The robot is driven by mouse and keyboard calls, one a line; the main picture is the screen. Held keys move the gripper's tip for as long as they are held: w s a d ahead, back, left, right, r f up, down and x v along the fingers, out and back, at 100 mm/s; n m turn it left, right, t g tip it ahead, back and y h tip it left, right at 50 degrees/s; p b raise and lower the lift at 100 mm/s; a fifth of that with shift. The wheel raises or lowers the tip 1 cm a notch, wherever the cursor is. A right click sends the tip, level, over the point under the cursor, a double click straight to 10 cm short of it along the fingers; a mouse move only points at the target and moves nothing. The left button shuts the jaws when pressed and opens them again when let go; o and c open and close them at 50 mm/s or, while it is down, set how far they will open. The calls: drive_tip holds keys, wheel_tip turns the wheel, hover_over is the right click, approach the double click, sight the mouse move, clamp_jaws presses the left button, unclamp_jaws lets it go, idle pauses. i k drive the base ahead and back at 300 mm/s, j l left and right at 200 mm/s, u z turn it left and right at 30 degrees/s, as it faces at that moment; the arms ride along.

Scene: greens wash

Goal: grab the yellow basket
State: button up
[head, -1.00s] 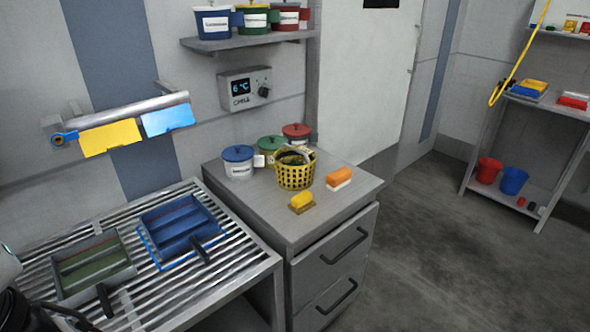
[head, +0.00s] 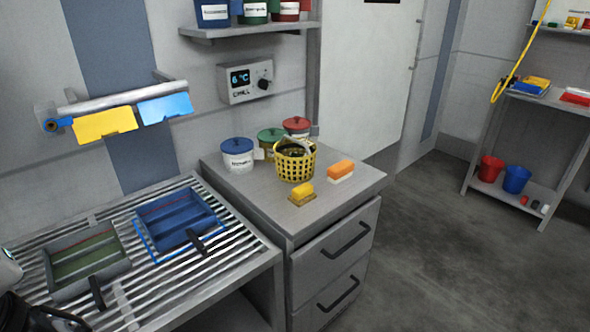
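The yellow basket (head: 295,166) stands upright on the grey drawer cabinet top (head: 258,200). It has a lattice wall and a raised grey handle, and something dark shows inside it. Part of my arm shows dark and white at the lower left corner, well apart from the basket. My gripper's fingertips cannot be made out there.
Blue-lidded (head: 238,155), green-lidded (head: 270,140) and red-lidded (head: 297,127) tubs stand behind the basket. A yellow brush (head: 302,193) and an orange brush (head: 341,170) lie in front and right. A slatted rack (head: 215,266) holds blue (head: 178,218) and green (head: 88,262) trays.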

sight(295, 168)
drive_tip(key=i+l+u, duration=0.15)
drive_tip(key=u, duration=0.65)
drive_tip(key=i+l+u, duration=0.15)
drive_tip(key=l+u, duration=0.15)
drive_tip(key=l, duration=0.15)
drive_tip(key=l+u, duration=0.3)
drive_tip(key=l, duration=0.2)
drive_tip(key=i, duration=0.05)
